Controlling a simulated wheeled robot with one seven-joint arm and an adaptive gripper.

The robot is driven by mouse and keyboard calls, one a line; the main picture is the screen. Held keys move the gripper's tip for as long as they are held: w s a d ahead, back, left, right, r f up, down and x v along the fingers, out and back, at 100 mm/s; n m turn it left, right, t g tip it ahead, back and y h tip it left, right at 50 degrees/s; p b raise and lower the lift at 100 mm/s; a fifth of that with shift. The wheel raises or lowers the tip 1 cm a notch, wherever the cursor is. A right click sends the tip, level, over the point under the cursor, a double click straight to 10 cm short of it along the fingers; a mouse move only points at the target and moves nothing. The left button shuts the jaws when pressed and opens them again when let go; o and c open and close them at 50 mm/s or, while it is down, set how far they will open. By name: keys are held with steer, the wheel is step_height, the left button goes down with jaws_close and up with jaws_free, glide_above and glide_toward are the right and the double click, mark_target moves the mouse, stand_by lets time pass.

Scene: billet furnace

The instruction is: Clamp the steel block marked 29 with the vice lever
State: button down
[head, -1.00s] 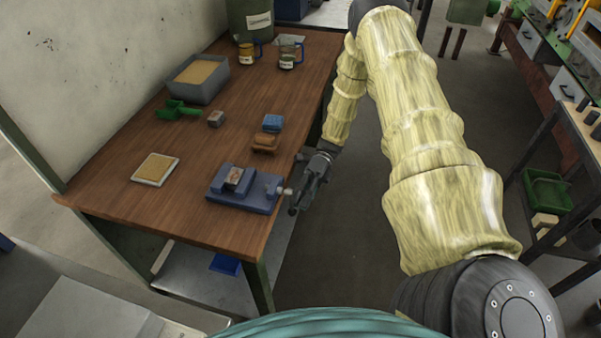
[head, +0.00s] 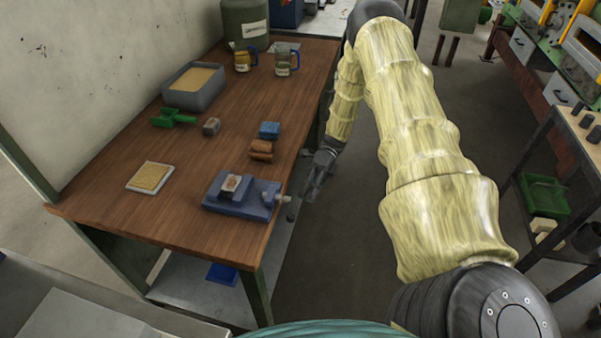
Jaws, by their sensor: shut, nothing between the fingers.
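The blue vice (head: 222,207) sits at the near right edge of the wooden bench. A small steel block (head: 231,184) with a pale label sits in it; the number is too small to read. I cannot tell whether the jaws press on it. The vice lever (head: 289,201) sticks out past the bench edge at the vice's right end, with a dark knob at its lower end. My gripper (head: 309,194) is just right of the lever, off the bench edge. It is shut and empty, and appears apart from the lever.
Another grey block (head: 211,127), a blue block (head: 269,130) and a brown block (head: 261,149) lie behind the vice. A pale tray (head: 150,177), green scoop (head: 172,118), grey bin (head: 193,90) and mugs (head: 284,61) are on the bench (head: 190,225).

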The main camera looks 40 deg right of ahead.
steer(key=f+b+v, duration=0.1)
steer(key=b+v, duration=0.1)
steer(key=v, duration=0.6)
steer(key=shift+d+b, duration=0.3)
steer(key=shift+f, duration=0.15)
